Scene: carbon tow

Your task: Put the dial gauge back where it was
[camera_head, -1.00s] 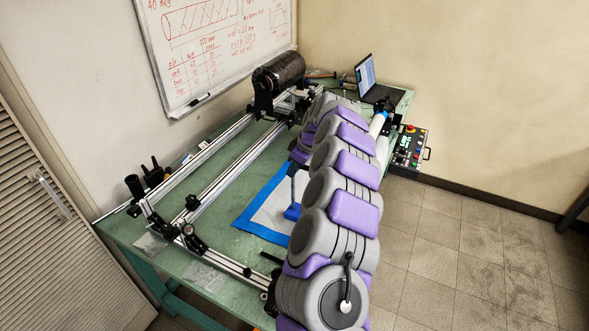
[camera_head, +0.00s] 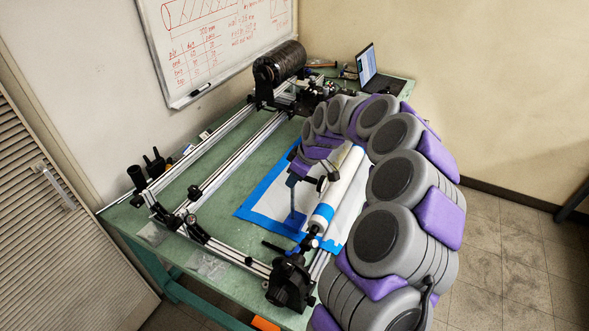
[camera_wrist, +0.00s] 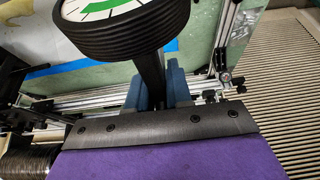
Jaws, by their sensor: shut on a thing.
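The dial gauge (camera_wrist: 112,18) is large at the top of the wrist view. It has a thick black ribbed rim and a white face with a green band; the top of the face is cut off. My gripper (camera_wrist: 153,75) has blue fingers shut around the dark stem behind the gauge. In the head view my arm curls over the right side of the bench. Its far end is above the white sheet (camera_head: 264,205) edged in blue tape, but the gauge cannot be made out clearly there.
A white roller (camera_head: 346,180) with a blue band lies close to my arm. Metal rails (camera_head: 235,150) cross the green bench (camera_head: 225,185). A dark wound cylinder (camera_head: 283,62) and a laptop (camera_head: 370,68) are behind.

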